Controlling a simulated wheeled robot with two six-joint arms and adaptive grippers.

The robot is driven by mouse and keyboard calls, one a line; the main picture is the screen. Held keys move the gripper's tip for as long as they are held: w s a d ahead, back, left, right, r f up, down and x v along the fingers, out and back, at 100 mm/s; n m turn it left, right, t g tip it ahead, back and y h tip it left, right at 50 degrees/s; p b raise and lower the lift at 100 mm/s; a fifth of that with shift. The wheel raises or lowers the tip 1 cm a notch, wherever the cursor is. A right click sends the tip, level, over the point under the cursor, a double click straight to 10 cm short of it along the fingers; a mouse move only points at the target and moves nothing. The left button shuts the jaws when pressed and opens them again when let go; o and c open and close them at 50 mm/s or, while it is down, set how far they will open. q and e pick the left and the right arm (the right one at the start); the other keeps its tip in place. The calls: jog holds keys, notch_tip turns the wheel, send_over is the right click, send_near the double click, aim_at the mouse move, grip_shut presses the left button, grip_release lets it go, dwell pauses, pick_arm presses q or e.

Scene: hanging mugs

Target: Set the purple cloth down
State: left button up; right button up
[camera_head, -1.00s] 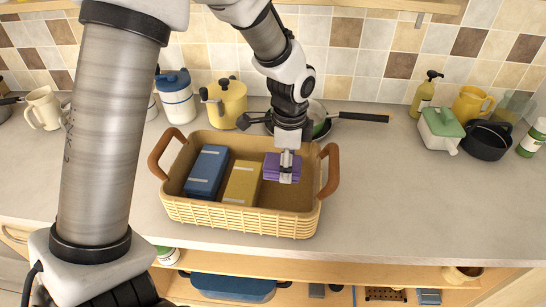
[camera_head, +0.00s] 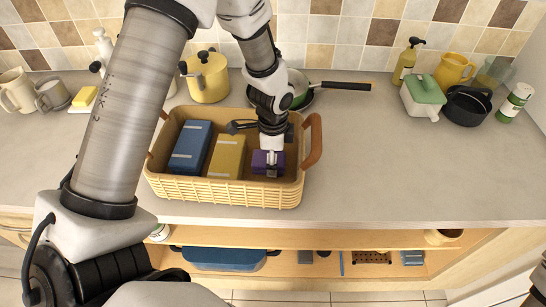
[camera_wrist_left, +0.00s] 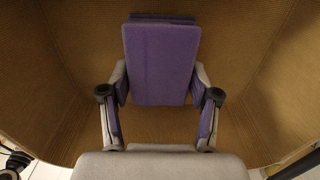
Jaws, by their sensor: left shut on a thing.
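The purple cloth (camera_head: 261,160), a folded block, is inside the right part of the wicker basket (camera_head: 222,193). My left gripper (camera_head: 271,170) is shut on it from above. In the left wrist view, the purple cloth (camera_wrist_left: 162,62) sits between the two fingers of the left gripper (camera_wrist_left: 160,88), with the brown basket interior around it. I cannot tell whether the cloth's underside touches the basket floor.
A blue folded block (camera_head: 190,147) and a yellow one (camera_head: 227,156) lie to the left in the basket. Behind it stand a yellow pot (camera_head: 208,80) and a pan (camera_head: 300,88). The counter to the right (camera_head: 400,165) is clear.

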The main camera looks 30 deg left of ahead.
pick_arm(q)
jog(key=o, duration=1.1)
jog(key=shift+w+f, duration=0.1)
jog(key=shift+f, duration=0.05)
jog(key=o, duration=0.4)
jog(key=shift+w+f, duration=0.15)
jog(key=shift+w, duration=0.1)
jog(key=shift+s, duration=0.1)
jog(key=shift+r, duration=0.25)
notch_tip(320, 180, up, 12)
jog(key=shift+r+b, duration=0.1)
jog(key=shift+b, duration=0.55)
